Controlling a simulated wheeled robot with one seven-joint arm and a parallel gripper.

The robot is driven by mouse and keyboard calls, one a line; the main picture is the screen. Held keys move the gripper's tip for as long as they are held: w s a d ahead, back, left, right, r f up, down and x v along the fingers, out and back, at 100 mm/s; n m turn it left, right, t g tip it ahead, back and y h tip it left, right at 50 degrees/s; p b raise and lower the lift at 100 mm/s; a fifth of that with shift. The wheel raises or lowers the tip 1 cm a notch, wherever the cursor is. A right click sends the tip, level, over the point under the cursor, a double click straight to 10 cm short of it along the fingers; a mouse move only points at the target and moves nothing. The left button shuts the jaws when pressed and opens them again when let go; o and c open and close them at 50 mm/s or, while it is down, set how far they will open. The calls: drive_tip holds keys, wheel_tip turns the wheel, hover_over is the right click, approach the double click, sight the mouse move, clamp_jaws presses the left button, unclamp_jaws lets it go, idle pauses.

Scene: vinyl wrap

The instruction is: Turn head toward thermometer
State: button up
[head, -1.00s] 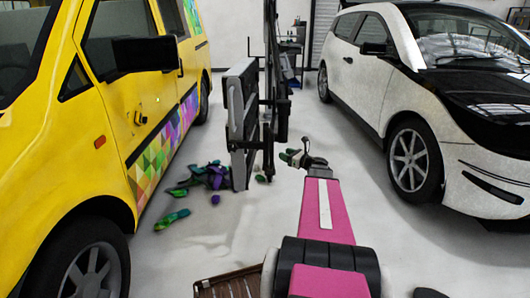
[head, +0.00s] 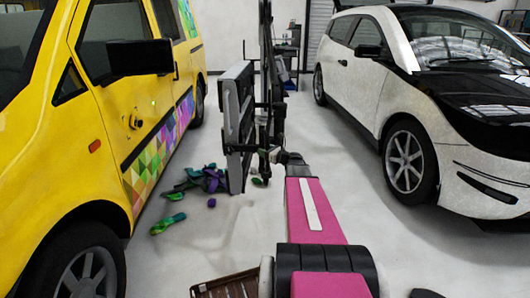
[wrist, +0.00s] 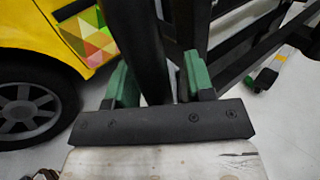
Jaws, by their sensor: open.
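I cannot make out a thermometer for certain in either view. A small dark fitting (head: 135,122) with a yellowish spot is on the yellow van's door in the head view; it is too small to identify. My gripper (head: 270,156) is at the end of my pink arm, beside the dark upright stand (head: 263,105). In the wrist view my gripper (wrist: 160,80) is open, with its green fingers apart. A thick dark post (wrist: 135,45) shows between and beyond them; I cannot tell whether they touch it.
The yellow van (head: 95,150) stands left and a white and black car (head: 408,155) right. Colourful wrap scraps (head: 205,180) lie beside the stand. A brown crate (head: 225,288) is at the bottom. The floor (head: 350,170) between arm and car is clear.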

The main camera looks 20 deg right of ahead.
clamp_jaws()
drive_tip(key=s+d+n+g+y, duration=0.1)
drive_tip(key=s+d, duration=0.2)
drive_tip(key=d, duration=0.6)
drive_tip(key=s+d+n+g+y, duration=0.1)
drive_tip(key=s+d+y, duration=0.1)
drive_tip(key=d, duration=0.8)
drive_tip(key=shift+s+d+n+g, duration=0.2)
drive_tip(key=shift+s+n+g, duration=0.15)
drive_tip(key=shift+s, duration=0.45)
unclamp_jaws()
drive_tip(key=shift+s, duration=0.1)
drive_tip(key=v, duration=1)
drive_tip(key=shift+s+d, duration=0.2)
drive_tip(key=shift+d, duration=0.1)
